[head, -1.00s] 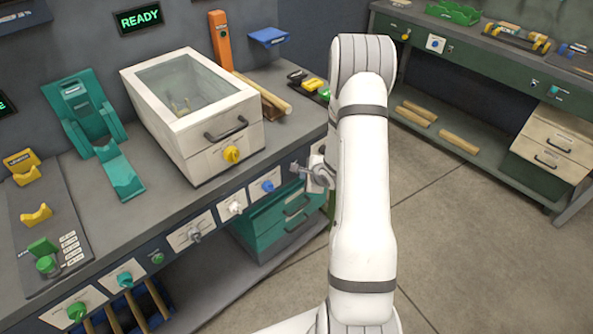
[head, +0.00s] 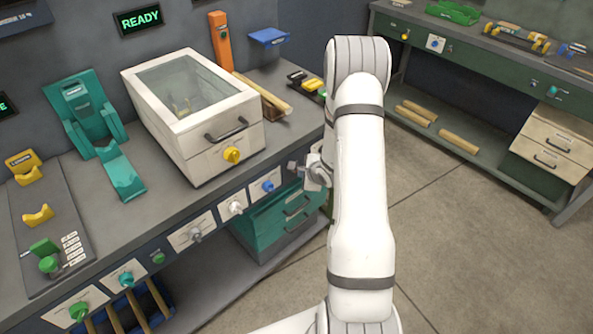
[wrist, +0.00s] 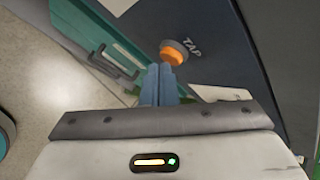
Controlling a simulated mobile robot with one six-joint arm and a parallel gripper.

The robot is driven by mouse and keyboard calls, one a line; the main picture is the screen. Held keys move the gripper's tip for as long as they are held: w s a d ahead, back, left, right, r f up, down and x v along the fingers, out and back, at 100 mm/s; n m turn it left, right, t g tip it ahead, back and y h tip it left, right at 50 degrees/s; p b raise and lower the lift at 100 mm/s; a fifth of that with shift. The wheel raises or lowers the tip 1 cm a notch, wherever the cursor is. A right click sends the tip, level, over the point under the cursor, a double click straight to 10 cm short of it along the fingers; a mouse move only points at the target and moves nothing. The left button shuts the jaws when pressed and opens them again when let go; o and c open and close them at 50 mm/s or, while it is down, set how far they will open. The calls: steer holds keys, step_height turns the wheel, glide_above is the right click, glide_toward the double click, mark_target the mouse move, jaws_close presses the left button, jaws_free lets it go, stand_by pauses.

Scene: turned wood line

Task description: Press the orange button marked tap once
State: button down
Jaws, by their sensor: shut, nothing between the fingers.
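The orange button (wrist: 174,52), round and on a dark panel with the label TAP beside it, shows in the wrist view just beyond my fingertips. My gripper (wrist: 161,70) is shut and empty, its two blue fingers side by side and pointing toward the button. The tips lie slightly left of and below the button's middle in the picture; I cannot tell if they touch it. The button is not visible there and seems hidden by my arm.
A blue knob (head: 267,186) and white knob (head: 235,207) sit on the front panel to the left. Teal drawers (head: 280,222) are below. A white glass-topped box (head: 190,120) stands on the bench above. The floor (head: 480,240) to the right is clear.

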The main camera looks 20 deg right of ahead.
steer(key=shift+w+a, duration=0.1)
steer(key=shift+w, duration=0.15)
stand_by(0.4)
steer(key=shift+s, duration=0.1)
steer(key=shift+s+d+p, duration=0.25)
steer(key=shift+s+p, duration=0.15)
steer(key=shift+s, duration=0.25)
steer(key=s, duration=0.1)
steer(key=s+d, duration=0.1)
steer(key=s, duration=0.2)
steer(key=shift+s+d+p, duration=0.35)
steer(key=shift+p, duration=0.05)
stand_by(0.6)
